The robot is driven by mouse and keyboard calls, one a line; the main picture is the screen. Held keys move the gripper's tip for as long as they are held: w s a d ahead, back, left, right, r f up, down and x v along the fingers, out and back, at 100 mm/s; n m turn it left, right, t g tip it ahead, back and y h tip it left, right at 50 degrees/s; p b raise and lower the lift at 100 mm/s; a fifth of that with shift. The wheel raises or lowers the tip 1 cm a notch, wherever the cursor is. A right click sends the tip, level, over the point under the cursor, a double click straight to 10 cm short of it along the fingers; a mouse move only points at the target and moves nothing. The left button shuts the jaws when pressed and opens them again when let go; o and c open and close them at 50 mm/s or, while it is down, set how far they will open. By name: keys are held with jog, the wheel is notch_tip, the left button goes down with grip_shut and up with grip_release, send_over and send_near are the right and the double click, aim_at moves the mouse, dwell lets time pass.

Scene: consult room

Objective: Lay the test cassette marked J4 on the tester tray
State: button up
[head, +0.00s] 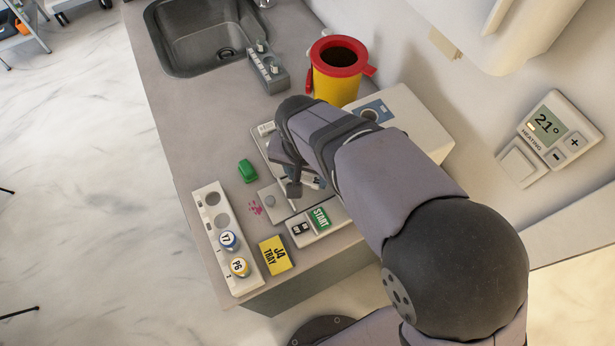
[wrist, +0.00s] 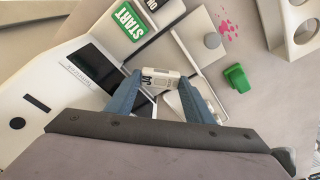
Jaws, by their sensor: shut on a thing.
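My gripper (wrist: 160,88) is shut on a small white test cassette (wrist: 156,80), whose J4 mark shows in the wrist view. The cassette sits between the two blue-grey fingertips, over the tester. In the head view my gripper (head: 296,184) is over the tester, and my arm mostly hides the cassette. The pale tester tray (wrist: 194,36) with a round grey knob lies beyond the fingertips, beside the START panel. It also shows in the head view (head: 283,208). I cannot tell how high the cassette is above the surface.
A green block (head: 247,171) lies left of the tester. A white rack (head: 213,222) holds two capped vials. A yellow card (head: 276,255) reads "J4 TRAY". The START button (head: 320,218) is close to the tray. A yellow bin (head: 336,84) with a red rim stands behind.

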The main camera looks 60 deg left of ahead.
jog(key=shift+f, duration=1.3)
jog(key=shift+f, duration=0.2)
jog(key=o, duration=0.7)
jog(key=shift+r, duration=0.15)
notch_tip(320, 180, up, 12)
jog(key=s+d+b, duration=0.1)
jog(key=b, duration=0.1)
jog(key=shift+s, duration=0.15)
